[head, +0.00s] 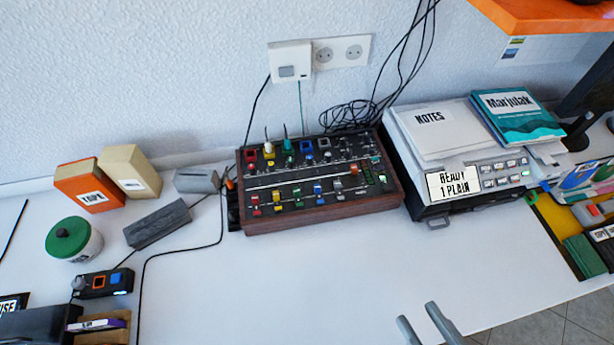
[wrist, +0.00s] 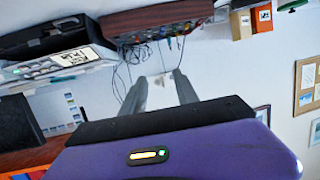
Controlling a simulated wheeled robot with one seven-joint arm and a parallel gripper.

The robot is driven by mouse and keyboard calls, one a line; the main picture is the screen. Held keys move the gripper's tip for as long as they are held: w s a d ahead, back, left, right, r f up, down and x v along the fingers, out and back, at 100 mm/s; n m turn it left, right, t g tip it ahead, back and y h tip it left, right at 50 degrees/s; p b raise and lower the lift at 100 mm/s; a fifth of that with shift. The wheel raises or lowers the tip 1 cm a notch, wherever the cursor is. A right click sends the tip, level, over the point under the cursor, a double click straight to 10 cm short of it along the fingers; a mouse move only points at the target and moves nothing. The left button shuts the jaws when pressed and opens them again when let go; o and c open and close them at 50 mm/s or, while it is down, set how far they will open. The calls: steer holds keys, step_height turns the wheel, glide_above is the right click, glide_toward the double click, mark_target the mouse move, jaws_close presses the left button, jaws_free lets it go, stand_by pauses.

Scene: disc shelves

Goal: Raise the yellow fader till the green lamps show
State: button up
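The mixing desk (head: 315,222) has a dark top and wooden sides and stands at the back middle of the table. Its lower part carries coloured fader caps; a yellow cap (head: 277,196) sits second from the left, beside a red one. Small green patches, apparently lamps (head: 383,179), show at the panel's right end; details are too small to read. My gripper (head: 418,319) is at the bottom of the head view, in front and right of the desk, well apart from it. In the wrist view its fingers (wrist: 159,86) are apart with nothing between; the desk (wrist: 160,17) appears upside down beyond.
A printer (head: 455,183) with a notes pad stands right of the desk. Boxes (head: 90,190), a green-lidded jar (head: 72,238) and a grey block (head: 157,225) lie left. An orange shelf (head: 545,14) overhangs the upper right. The table front is mostly clear; a black cable crosses its left.

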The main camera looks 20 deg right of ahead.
steer(key=w+a+g+y+p, duration=0.15)
steer(key=w+a, duration=0.25)
steer(key=w, duration=1.1)
steer(key=w+a+f+p, duration=0.1)
steer(key=w+a+p, duration=0.25)
steer(key=w, duration=1.15)
steer(key=w+a+g+y+p, duration=0.1)
steer(key=w+a, duration=0.4)
steer(key=w, duration=1)
steer(key=m+g+h+p, duration=0.1)
steer(key=m+g+h, duration=0.15)
steer(key=g, duration=1.05)
glide_above(275, 191)
steer(key=shift+n+t, duration=0.25)
steer(key=shift+n, duration=0.1)
step_height(275, 191, down, 5)
steer(key=shift+r, duration=0.2)
step_height(275, 191, down, 8)
steer(key=shift+r+p, duration=0.25)
steer(key=shift+p, duration=0.15)
steer(key=shift+c, duration=0.3)
jaws_close()
